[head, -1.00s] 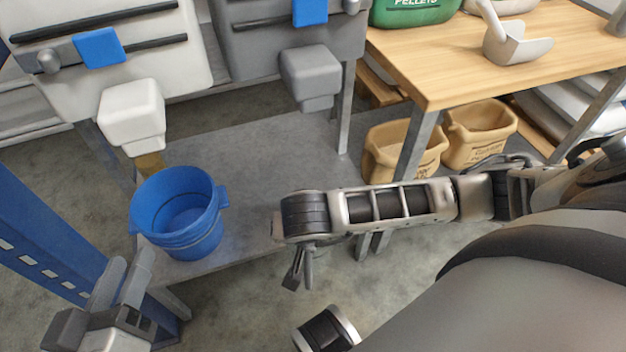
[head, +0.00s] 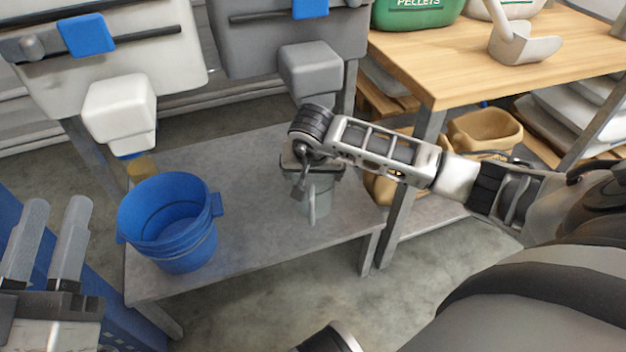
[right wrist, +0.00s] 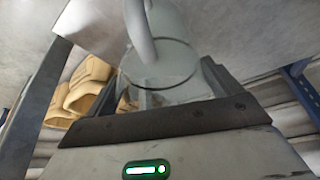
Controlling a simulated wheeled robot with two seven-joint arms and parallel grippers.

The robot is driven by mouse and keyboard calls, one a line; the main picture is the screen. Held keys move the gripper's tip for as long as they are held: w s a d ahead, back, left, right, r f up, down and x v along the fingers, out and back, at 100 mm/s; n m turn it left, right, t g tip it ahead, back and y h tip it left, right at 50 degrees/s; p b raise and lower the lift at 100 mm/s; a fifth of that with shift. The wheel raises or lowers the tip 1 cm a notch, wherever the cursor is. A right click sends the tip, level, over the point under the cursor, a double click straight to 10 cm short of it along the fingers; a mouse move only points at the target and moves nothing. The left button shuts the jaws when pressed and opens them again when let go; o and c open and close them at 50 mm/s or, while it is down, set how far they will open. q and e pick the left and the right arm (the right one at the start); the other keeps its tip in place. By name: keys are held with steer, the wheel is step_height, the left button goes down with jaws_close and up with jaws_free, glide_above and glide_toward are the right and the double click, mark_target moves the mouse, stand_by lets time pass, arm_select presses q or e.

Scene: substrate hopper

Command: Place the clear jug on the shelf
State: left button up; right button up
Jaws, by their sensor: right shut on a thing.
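The clear jug (head: 317,196) is under my right gripper (head: 303,186) in the head view, in front of the grey hopper's spout. My right gripper is shut on it, and my wrist hides its upper part. In the right wrist view the jug's round rim and curved handle (right wrist: 140,32) show close up. The jug is over the low grey shelf (head: 250,160) under the hoppers; I cannot tell whether it touches the surface. My left gripper (head: 55,212) is empty, with its two fingers apart, at the lower left.
A blue bucket (head: 168,225) stands on the shelf's left part, below the white hopper (head: 120,108). The grey hopper (head: 310,66) hangs above the jug. A wooden table (head: 450,70) with a scoop (head: 522,44) is at right, tan bins (head: 484,130) below it.

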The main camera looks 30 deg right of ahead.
mark_target(312, 195)
arm_select(q)
steer(key=shift+r+m+h, duration=0.3)
steer(key=shift+r, duration=0.05)
arm_select(e)
steer(key=shift+s+f, duration=0.1)
steer(key=shift+f, duration=0.4)
steer(key=o, duration=1.1)
arm_select(q)
steer(key=shift+r, duration=0.25)
